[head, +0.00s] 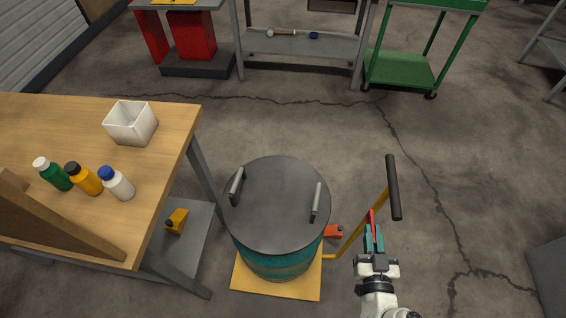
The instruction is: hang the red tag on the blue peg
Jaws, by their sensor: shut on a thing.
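My gripper (373,232), with teal fingers, is at the lower right, in front of the yellow handle of a cart. It is shut on a thin red piece (372,217), which sticks up from between the fingertips and looks like the red tag seen edge-on. Most of the tag is hidden by the fingers or too thin to make out. I cannot make out a blue peg in this view.
A dark-lidded teal drum (277,205) stands on a yellow platform (300,283) left of my gripper. A wooden table (60,125) at left holds a white bin (131,124), several bottles and a wooden board (60,222). Open floor lies to the right.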

